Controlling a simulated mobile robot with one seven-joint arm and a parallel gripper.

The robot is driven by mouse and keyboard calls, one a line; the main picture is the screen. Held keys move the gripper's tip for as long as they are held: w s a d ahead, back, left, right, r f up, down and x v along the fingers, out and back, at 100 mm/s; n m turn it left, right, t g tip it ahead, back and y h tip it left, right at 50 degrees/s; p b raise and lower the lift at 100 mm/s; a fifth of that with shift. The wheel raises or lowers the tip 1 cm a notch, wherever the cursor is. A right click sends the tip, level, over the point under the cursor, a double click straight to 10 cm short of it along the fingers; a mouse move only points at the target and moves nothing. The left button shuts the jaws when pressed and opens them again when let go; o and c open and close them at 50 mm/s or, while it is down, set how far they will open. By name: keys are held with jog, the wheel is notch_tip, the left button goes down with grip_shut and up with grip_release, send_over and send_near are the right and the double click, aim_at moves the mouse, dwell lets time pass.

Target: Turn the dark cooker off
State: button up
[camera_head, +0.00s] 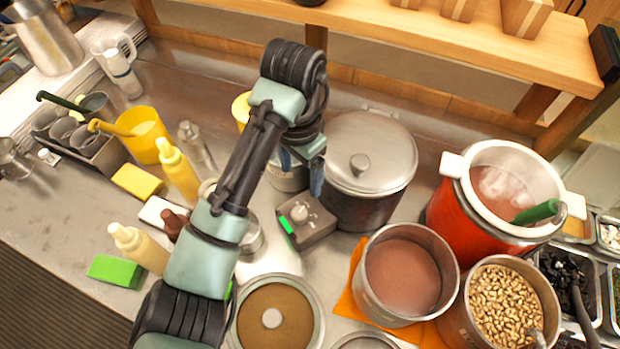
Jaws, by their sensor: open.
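The dark cooker (362,208) stands right of the centre, a dark round body under a shiny metal lid with a knob on top. A small grey control box (318,230) sits at its front left, with a round dial (299,213) on top and a green strip on its left side. My gripper (315,185) is open and points down just above and behind the box, beside the cooker's left wall. It looks apart from the dial. My arm hides part of the counter left of the box.
A red pot (448,215) with a white rim, a pot of pinkish liquid (364,285) and a pot of beans (465,318) stand to the right. Yellow bottles (180,175) and a yellow cup (143,150) stand left. A wooden shelf (450,45) runs behind.

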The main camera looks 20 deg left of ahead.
aim_at(299, 212)
jog(key=f+b, duration=0.1)
jog(key=f, duration=0.3)
jog(key=f+b, duration=0.1)
jog(key=f, duration=0.3)
jog(key=f+b, duration=0.1)
jog(key=f, duration=0.4)
jog(key=shift+s+a, duration=0.15)
jog(key=shift+s, duration=0.25)
jog(key=shift+r, duration=0.1)
grip_shut()
jog(key=n+p, duration=0.1)
jog(key=p, duration=0.1)
jog(key=n+p, duration=0.1)
jog(key=n, duration=0.1)
jog(key=shift+r+n+p, duration=0.2)
jog(key=shift+n+p, duration=0.1)
jog(key=shift+p, duration=0.05)
jog(key=n+p, duration=0.3)
jog(key=n, duration=0.2)
jog(key=shift+f, duration=0.15)
jog(key=shift+n, duration=0.4)
